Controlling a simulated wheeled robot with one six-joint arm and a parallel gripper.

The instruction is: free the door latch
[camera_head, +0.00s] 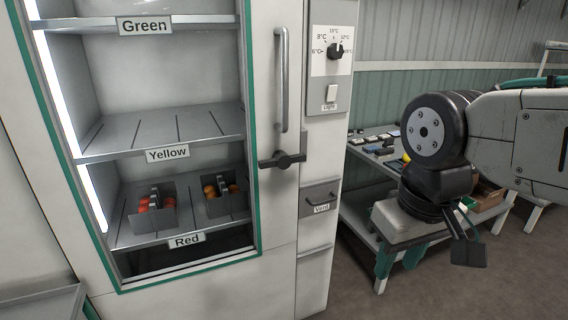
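The lever lies roughly level, crossing from the door frame toward the side panel. The cabinet door (257,110) has a teal-edged window and looks shut. My gripper (399,264) hangs to the right of the latch, pointing down, well apart from it. Its two teal fingers are spread with nothing seen between them.
The side panel has a temperature dial (336,50), a light switch (331,93) and a vent handle (321,196). Inside, crates (153,226) of tomatoes stand on the red-labelled shelf. A cluttered workbench (361,219) stands behind my arm. A grey surface (45,300) juts in at lower left.

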